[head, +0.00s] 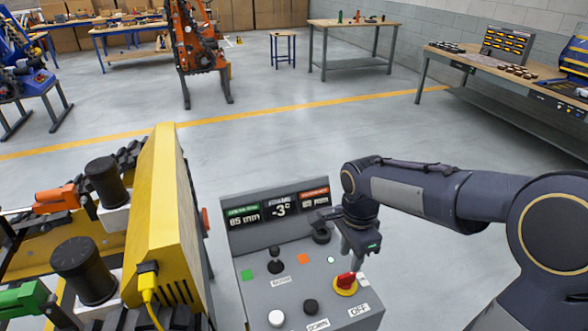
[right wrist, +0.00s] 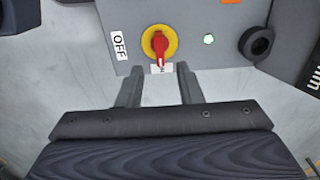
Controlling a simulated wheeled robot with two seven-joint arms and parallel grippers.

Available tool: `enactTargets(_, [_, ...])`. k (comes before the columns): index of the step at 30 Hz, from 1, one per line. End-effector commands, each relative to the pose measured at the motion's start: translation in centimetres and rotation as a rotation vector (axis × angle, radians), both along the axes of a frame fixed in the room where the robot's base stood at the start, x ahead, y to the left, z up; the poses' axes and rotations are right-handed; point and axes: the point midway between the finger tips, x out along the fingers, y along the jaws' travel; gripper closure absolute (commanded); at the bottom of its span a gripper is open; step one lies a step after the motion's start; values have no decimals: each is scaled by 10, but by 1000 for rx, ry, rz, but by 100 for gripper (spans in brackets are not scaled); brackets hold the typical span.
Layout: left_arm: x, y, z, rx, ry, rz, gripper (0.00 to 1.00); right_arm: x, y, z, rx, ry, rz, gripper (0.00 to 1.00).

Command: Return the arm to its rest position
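My right arm (head: 430,195) reaches in from the right over the grey control panel (head: 245,262). My right gripper (head: 357,258) points down close to the red rotary switch (head: 346,281) on its yellow base. In the right wrist view the two fingers of this gripper (right wrist: 158,82) stand apart with nothing between them. The red switch (right wrist: 159,43) lies just beyond the fingertips there, beside the OFF label (right wrist: 119,47). Whether a finger touches it cannot be told. My left gripper is not in view.
The panel has a display (head: 279,208), a black joystick (head: 274,254) and several buttons. A yellow machine (head: 155,225) with orange and green handles stands close on the left. Open floor (head: 300,130) lies beyond, with workbenches at the back and right.

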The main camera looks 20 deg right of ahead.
Motion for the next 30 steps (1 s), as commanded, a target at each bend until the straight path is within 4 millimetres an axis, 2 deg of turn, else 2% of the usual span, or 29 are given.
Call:
enactTargets(5, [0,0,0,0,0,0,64,-13,-1,6,51,-28,78,67])
enactTargets(8, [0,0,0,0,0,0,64,-38,1,16,129,-95,241,67])
enactTargets(12, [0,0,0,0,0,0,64,-85,11,32,199,-276,574,67])
enactTargets(18, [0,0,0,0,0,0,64,-141,30,40,105,-526,1015,67])
enactTargets(24, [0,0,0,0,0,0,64,-165,41,35,-29,-629,1255,67])
enactTargets(30, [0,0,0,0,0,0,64,-169,43,33,-57,-641,1304,67])
